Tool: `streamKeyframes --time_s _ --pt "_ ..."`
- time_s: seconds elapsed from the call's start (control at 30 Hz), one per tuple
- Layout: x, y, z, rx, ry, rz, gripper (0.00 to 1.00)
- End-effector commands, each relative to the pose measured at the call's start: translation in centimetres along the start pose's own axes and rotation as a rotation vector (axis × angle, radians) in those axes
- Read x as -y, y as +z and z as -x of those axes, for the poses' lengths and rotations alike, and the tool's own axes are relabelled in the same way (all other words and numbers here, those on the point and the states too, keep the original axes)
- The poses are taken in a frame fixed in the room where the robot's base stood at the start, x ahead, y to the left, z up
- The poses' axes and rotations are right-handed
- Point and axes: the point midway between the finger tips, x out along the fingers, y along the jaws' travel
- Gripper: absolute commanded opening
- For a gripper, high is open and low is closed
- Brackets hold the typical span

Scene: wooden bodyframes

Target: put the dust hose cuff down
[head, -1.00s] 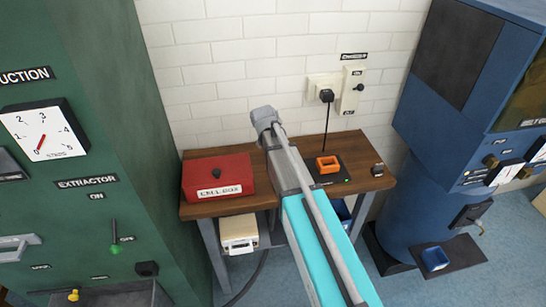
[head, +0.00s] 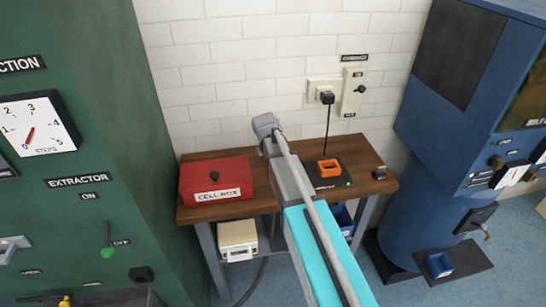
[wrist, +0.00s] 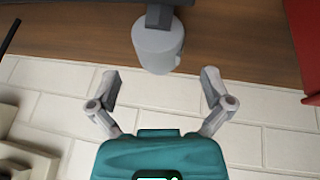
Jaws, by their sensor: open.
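A light grey cylinder (wrist: 158,48) with a darker grey block (wrist: 158,16) at its far end shows at the top middle of the wrist view, against the wooden bench top. It may be the dust hose cuff, but I cannot tell for sure. My gripper (wrist: 160,74) is open, with one finger on each side of the cylinder's near end and clear gaps to both. Nothing is gripped.
The wooden bench (head: 222,211) carries a red box (head: 216,180) at left, an orange tray (head: 328,168) on a black pad (head: 327,183), and a small metal object (head: 380,173) at right. A green cabinet (head: 130,130) and a blue machine (head: 425,150) flank it.

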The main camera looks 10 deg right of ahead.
Motion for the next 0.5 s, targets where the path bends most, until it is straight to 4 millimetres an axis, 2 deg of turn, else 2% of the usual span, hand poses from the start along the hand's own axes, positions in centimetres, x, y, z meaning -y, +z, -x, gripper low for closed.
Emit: streamKeyframes --time_s 0.17,0.5 --pt "0.0 0.0 -0.7 0.000 0.000 0.000 1.00" --pt "0.0 -0.2 -3.5 0.000 0.000 0.000 1.00"
